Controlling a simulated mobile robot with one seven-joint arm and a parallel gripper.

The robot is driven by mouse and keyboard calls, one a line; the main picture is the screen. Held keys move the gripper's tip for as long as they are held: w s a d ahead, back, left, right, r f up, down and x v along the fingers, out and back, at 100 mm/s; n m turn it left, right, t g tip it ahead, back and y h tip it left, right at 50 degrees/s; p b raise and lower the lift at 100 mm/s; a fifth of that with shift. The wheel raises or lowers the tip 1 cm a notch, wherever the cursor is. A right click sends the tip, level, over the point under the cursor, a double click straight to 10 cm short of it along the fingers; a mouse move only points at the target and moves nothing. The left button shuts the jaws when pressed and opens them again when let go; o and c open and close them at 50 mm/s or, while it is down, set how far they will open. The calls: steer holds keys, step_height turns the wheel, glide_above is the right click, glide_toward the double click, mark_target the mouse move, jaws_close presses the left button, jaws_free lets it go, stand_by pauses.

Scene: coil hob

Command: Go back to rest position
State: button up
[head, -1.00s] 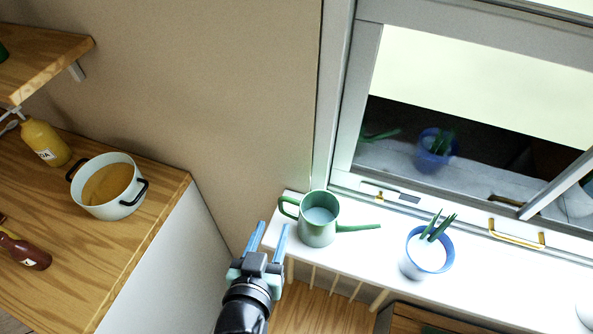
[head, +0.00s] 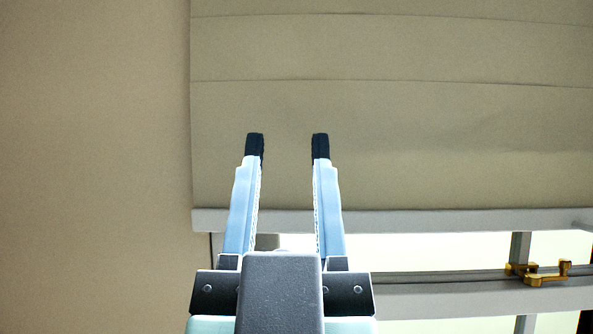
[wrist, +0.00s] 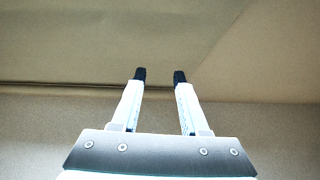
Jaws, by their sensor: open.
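My gripper (head: 287,147) is large in the middle of the head view, pointing up. Its two blue fingers with black tips are apart, with nothing between them. In the wrist view my gripper (wrist: 160,76) is also open and empty, in front of plain beige surfaces. The task names no other object.
A pale fabric blind (head: 400,120) hangs behind my gripper over the upper window. The window frame (head: 450,300) with a brass latch (head: 538,273) shows at the lower right. A bare beige wall (head: 95,160) fills the left.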

steer(key=s+r, duration=0.1)
steer(key=s+r+t, duration=0.1)
steer(key=r, duration=0.1)
steer(key=shift+s+d, duration=0.1)
steer(key=shift+d, duration=0.25)
steer(key=shift+f, duration=0.1)
stand_by(0.8)
